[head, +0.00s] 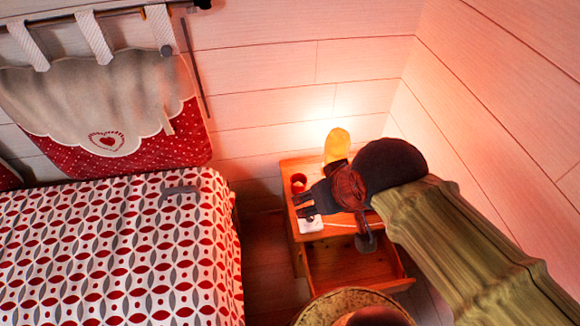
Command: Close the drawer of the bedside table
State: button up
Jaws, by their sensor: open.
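The wooden bedside table (287,168) stands in the corner to the right of the bed. Its drawer (345,265) is pulled out toward the bottom of the picture, and its inside looks empty where it shows. My arm comes in from the lower right and hides the right side of the table and part of the drawer. I cannot tell whether the fingers touch anything on the tabletop.
A lit yellow lamp (337,145), a red cup (298,181) and a small white item (311,225) are on the tabletop, close to my gripper. The bed (110,250) fills the left. Walls close in the back and right. A narrow floor strip (268,270) lies between bed and table.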

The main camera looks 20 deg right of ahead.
aim_at(334, 263)
jog(key=k+l+z, duration=0.2)
jog(key=k, duration=0.3)
jog(key=k+l+z, duration=0.2)
jog(key=k+l, duration=0.15)
jog(key=k+j, duration=0.1)
jog(key=k, duration=0.45)
